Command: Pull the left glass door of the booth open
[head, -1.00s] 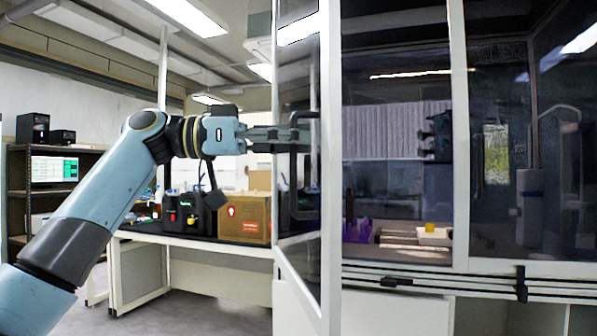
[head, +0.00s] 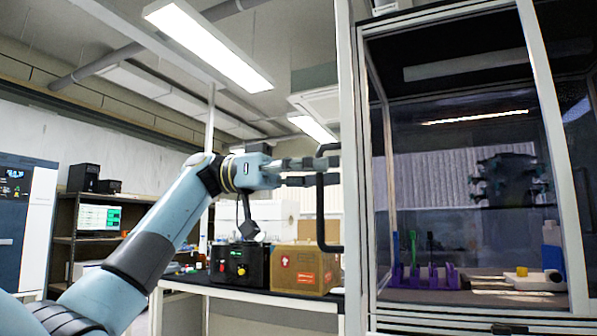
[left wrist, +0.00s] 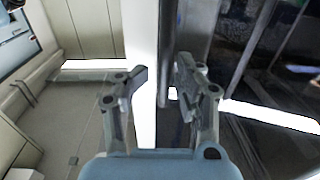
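The left glass door (head: 350,130) of the booth stands swung out and shows nearly edge-on as a white upright frame in the head view. Its black bar handle (head: 321,215) sticks out to the left. My left gripper (head: 318,171) reaches in from the left at the upper part of the handle. In the left wrist view its two fingers (left wrist: 163,80) are spread apart, with the white door frame (left wrist: 144,40) and a dark bar, seemingly the handle, between them. I cannot tell whether they touch it. My right gripper is not in view.
Inside the booth are a purple rack (head: 420,277), a white device with a yellow top (head: 530,280) and a blue-white bottle (head: 552,250). A bench with a cardboard box (head: 305,270) and a black case (head: 238,266) stands left of the door. A shelf with a monitor (head: 99,218) is further left.

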